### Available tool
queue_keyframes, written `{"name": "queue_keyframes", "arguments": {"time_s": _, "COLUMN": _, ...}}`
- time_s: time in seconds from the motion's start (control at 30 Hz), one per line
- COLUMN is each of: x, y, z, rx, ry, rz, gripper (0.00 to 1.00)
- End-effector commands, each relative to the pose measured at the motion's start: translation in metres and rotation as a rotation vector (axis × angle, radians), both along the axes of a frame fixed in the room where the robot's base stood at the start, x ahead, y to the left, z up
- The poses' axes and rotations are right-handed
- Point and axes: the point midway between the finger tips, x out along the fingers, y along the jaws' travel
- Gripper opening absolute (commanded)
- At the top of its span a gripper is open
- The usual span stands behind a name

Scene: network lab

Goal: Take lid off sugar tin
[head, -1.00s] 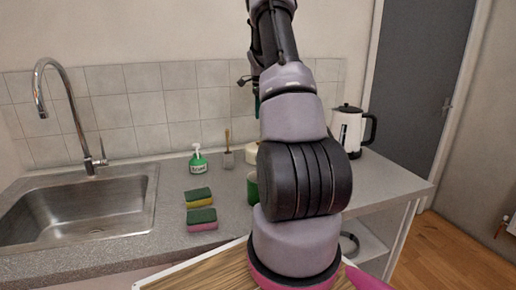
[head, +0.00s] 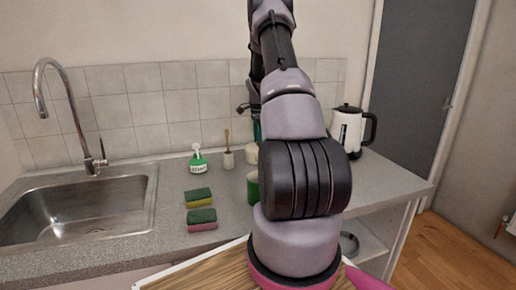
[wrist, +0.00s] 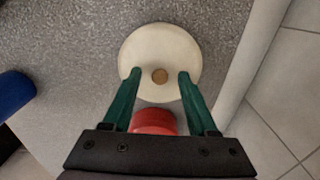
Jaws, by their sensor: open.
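The tin's round cream lid (wrist: 160,45) with a small brown knob (wrist: 160,77) shows from above in the wrist view. My gripper (wrist: 160,74) is open over the lid. Its two green fingertips stand on either side of the knob, with a gap on each side. I cannot tell how far above the lid they are. In the head view a cream tin (head: 252,153) stands at the back of the counter, partly hidden by my arm. The gripper there is mostly hidden behind the arm.
A round red thing (wrist: 153,121) sits close beside the lid. A blue thing (wrist: 14,92) is at the left. On the counter are a green container (head: 253,189), a brush holder (head: 228,160), a soap bottle (head: 198,162), two sponges (head: 201,217) and a kettle (head: 350,132).

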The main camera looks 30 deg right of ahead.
Motion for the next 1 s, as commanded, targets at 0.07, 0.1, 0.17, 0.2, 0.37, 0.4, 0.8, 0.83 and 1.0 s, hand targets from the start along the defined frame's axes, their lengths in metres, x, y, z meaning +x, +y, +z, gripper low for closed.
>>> {"name": "queue_keyframes", "arguments": {"time_s": 0.07, "x": 0.0, "y": 0.0, "z": 0.0, "rx": 0.0, "ry": 0.0, "rz": 0.0, "gripper": 0.59}}
{"name": "queue_keyframes", "arguments": {"time_s": 0.1, "x": 0.0, "y": 0.0, "z": 0.0, "rx": 0.0, "ry": 0.0, "rz": 0.0, "gripper": 0.59}}
{"name": "queue_keyframes", "arguments": {"time_s": 0.17, "x": 0.0, "y": 0.0, "z": 0.001, "rx": 0.0, "ry": 0.0, "rz": 0.0, "gripper": 0.4}}
{"name": "queue_keyframes", "arguments": {"time_s": 0.2, "x": 0.0, "y": 0.0, "z": 0.001, "rx": 0.0, "ry": 0.0, "rz": 0.0, "gripper": 0.24}}
{"name": "queue_keyframes", "arguments": {"time_s": 0.37, "x": 0.0, "y": 0.0, "z": 0.001, "rx": 0.0, "ry": -0.001, "rz": 0.0, "gripper": 0.0}}
{"name": "queue_keyframes", "arguments": {"time_s": 0.4, "x": 0.0, "y": 0.0, "z": 0.001, "rx": 0.0, "ry": -0.001, "rz": 0.0, "gripper": 0.0}}
{"name": "queue_keyframes", "arguments": {"time_s": 0.8, "x": 0.001, "y": 0.0, "z": 0.033, "rx": -0.003, "ry": -0.004, "rz": 0.0, "gripper": 0.0}}
{"name": "queue_keyframes", "arguments": {"time_s": 0.83, "x": 0.001, "y": 0.0, "z": 0.039, "rx": -0.003, "ry": -0.005, "rz": 0.001, "gripper": 0.0}}
{"name": "queue_keyframes", "arguments": {"time_s": 1.0, "x": 0.001, "y": 0.0, "z": 0.073, "rx": -0.002, "ry": -0.004, "rz": 0.0, "gripper": 0.0}}
